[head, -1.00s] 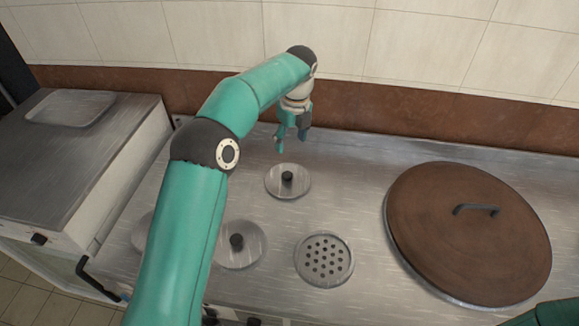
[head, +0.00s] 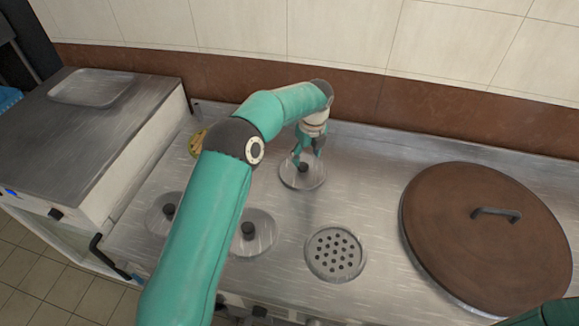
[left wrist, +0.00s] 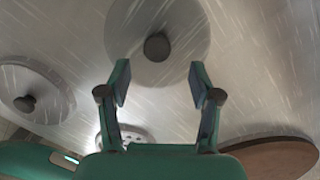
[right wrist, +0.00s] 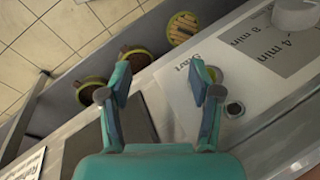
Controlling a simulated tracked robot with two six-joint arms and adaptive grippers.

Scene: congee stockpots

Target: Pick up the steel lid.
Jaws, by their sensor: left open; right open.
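Several round steel lids with black knobs lie on the steel counter. The farthest steel lid (head: 304,183) is just below my left gripper (head: 308,155) in the head view. In the left wrist view this lid (left wrist: 186,22) and its knob (left wrist: 157,46) show beyond the fingertips, near the middle between them. My left gripper (left wrist: 160,82) is open and empty. A second lid (head: 262,240) and a third lid (head: 155,220) lie nearer, partly behind my left arm. My right gripper (right wrist: 160,82) is open and empty; only a bit of green at the head view's lower right shows that arm.
A perforated round plate (head: 335,253) is in the counter right of the lids. A large brown lid with a handle (head: 470,250) covers the right side. A steel-topped unit (head: 90,130) stands left.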

